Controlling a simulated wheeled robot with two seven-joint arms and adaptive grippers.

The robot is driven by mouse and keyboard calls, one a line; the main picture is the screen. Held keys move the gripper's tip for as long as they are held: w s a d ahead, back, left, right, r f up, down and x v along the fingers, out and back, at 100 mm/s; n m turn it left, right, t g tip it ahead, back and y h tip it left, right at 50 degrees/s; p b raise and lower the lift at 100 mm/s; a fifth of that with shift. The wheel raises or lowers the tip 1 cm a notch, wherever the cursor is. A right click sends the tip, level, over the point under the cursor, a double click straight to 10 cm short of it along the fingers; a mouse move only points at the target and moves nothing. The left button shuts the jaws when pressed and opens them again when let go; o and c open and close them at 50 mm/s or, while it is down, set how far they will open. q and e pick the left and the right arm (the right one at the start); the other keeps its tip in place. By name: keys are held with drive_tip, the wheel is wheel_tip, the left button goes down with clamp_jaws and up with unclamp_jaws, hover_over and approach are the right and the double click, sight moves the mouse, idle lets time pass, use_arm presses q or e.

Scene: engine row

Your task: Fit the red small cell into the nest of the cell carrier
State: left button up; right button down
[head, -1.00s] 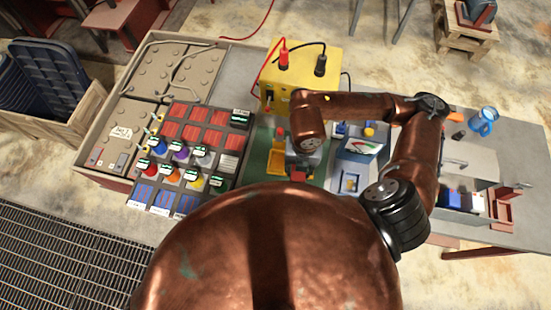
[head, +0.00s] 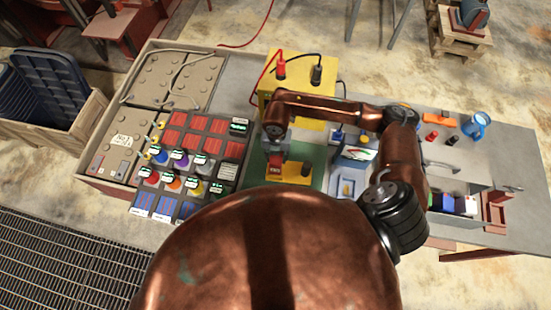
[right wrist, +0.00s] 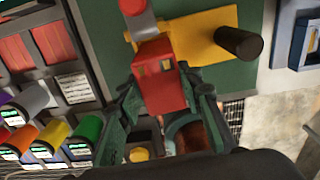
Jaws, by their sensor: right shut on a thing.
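My right gripper (head: 276,160) is over the green mat in the head view, pointing down. In the right wrist view its fingers (right wrist: 160,112) are shut on the red small cell (right wrist: 162,88), a red block with small pale marks on its end. In the head view a little of the red cell (head: 275,172) shows below the gripper. A yellow fixture (right wrist: 200,35), which looks like the cell carrier, lies just beyond the cell, with a dark round post (right wrist: 238,42) and a red knob (right wrist: 134,6). I cannot tell whether the cell touches it; the nest is not clearly seen. My left gripper is out of view.
The green mat (right wrist: 100,30) lies under the fixture. A rack of coloured cylinders (head: 185,165) stands to the left. A yellow box (head: 325,68) with red and black leads is behind. A blue-grey holder (head: 347,183) is to the right.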

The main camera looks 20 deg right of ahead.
drive_tip(key=shift+w+f, duration=0.25)
drive_tip(key=shift+f, duration=0.15)
wheel_tip(320, 180, down, 2)
drive_tip(key=shift+f+p, duration=0.1)
drive_tip(key=shift+p, duration=0.6)
drive_tip(key=shift+f, duration=0.35)
drive_tip(key=shift+f, duration=0.15)
drive_tip(key=c, duration=1.4)
unclamp_jaws()
drive_tip(key=shift+o, duration=0.2)
